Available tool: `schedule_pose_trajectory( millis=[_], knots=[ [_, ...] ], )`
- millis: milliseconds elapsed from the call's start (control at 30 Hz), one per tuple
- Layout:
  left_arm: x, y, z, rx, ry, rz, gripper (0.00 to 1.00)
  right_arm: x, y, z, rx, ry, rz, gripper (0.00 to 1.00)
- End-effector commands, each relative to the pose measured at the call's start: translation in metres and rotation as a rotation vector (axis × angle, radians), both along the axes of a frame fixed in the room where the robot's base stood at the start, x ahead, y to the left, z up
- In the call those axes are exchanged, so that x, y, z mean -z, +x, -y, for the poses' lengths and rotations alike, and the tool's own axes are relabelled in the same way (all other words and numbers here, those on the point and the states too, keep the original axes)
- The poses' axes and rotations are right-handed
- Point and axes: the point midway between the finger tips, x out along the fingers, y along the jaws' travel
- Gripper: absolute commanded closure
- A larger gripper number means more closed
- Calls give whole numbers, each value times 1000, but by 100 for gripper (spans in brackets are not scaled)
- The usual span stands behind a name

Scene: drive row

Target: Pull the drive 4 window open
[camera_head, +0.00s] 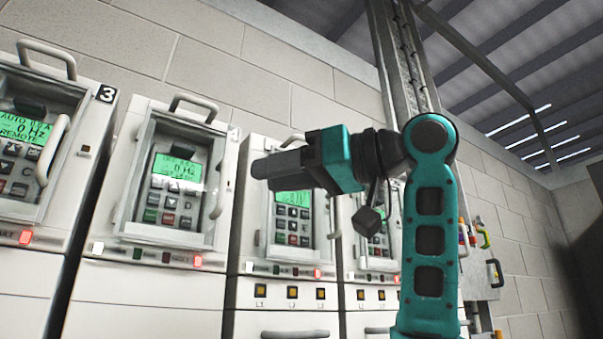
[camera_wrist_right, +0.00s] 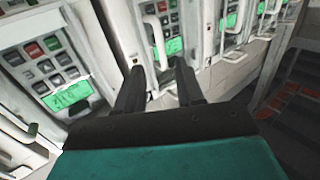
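The drive 4 cabinet (camera_head: 150,258) is second from the left in the head view, with a "4" at its upper right edge. Its window (camera_head: 126,190) lies over a keypad and green display and looks closed, with a pale upright handle (camera_head: 221,190) on its right side. My right gripper (camera_head: 256,167) points left in front of the neighbouring cabinet, to the right of that handle and apart from it. In the right wrist view the fingers (camera_wrist_right: 160,68) are spread and empty. A pale handle (camera_wrist_right: 155,38), apparently drive 4's, shows beyond the fingertips. My left gripper is out of view.
Drive 3 (camera_head: 90,110) stands at the left with its own window handle (camera_head: 52,150). More drive cabinets stand to the right, partly hidden by my right arm. Top handles (camera_head: 195,105) project above the cabinets. Red lamps glow along the fronts. A block wall is behind.

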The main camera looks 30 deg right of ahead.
Motion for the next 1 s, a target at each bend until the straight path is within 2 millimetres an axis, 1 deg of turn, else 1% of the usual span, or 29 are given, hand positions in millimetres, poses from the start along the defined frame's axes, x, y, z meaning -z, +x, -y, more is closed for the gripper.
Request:
schedule_pose_trajectory(
  millis=[33, 100, 300, 1000],
  knots=[
    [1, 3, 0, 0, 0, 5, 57, 1, -7, 5, 2, 1, 3, 63],
    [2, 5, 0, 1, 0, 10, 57, 0, -15, 10, 2, 0, 2, 63],
    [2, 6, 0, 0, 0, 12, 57, 0, -26, 19, 1, 1, 1, 63],
    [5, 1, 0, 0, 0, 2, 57, 0, -27, 19, 0, 0, 0, 63]
  ],
)
